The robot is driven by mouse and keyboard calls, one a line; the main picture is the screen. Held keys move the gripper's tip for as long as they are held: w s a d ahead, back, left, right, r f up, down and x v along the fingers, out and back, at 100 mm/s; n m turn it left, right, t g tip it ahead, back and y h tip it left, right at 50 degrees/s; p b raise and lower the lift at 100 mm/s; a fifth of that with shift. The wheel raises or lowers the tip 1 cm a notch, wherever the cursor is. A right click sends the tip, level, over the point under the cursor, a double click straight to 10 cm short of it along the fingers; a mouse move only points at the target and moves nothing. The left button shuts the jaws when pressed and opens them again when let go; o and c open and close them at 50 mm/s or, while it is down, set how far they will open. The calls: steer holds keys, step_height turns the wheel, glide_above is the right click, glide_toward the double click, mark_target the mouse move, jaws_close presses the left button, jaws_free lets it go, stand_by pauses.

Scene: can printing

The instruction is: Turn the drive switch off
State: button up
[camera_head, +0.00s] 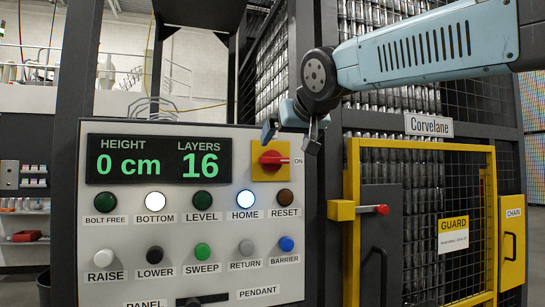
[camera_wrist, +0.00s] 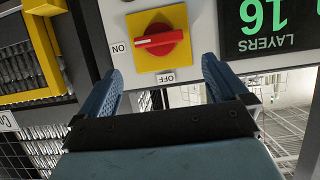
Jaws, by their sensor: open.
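The drive switch is a red rotary handle (camera_head: 270,160) on a yellow plate (camera_head: 257,173), at the upper right of the grey control panel. Its handle lies level and points to the ON label (camera_head: 298,161). In the wrist view, turned upside down, the red handle (camera_wrist: 160,42) points toward the ON label (camera_wrist: 120,47), and the OFF label (camera_wrist: 167,77) shows below the plate. My gripper (camera_head: 290,138) is open and empty near the switch's upper right. Its blue fingers (camera_wrist: 161,72) stand apart in the wrist view, with the handle beyond and between them.
The panel's display (camera_head: 158,160) reads height 0 cm and layers 16. Several buttons fill the panel below; the BOTTOM (camera_head: 155,201) and HOME (camera_head: 246,199) lamps glow white. A yellow-framed guard gate (camera_head: 352,245) and dark post stand right of the panel.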

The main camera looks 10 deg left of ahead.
mark_target(275, 157)
steer(key=x, duration=0.9)
steer(key=shift+w, duration=0.2)
